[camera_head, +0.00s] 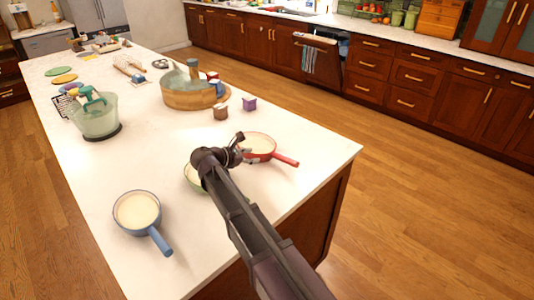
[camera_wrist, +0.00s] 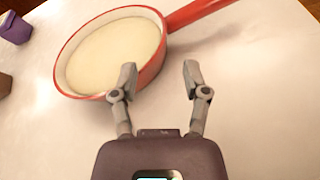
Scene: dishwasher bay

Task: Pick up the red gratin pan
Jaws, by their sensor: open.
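The red gratin pan (camera_head: 259,146) sits on the white island top near its right side, with its red handle pointing right and toward the front. In the wrist view the red pan (camera_wrist: 154,68) has a cream inside, and its handle runs to the upper right. My gripper (camera_wrist: 159,72) is open and empty. One fingertip overlaps the near rim of the pan in the picture, and the other is right of it, below the handle. I cannot tell whether it touches. In the head view my gripper (camera_head: 246,155) is beside the pan's left side.
A blue pan (camera_head: 137,211) stands at the front left. A green pan (camera_head: 192,178) is partly hidden behind my arm. Small brown (camera_head: 221,112) and purple (camera_head: 249,103) cups stand behind the red pan. A wooden tub (camera_head: 190,98) and a glass pitcher (camera_head: 97,120) stand farther back.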

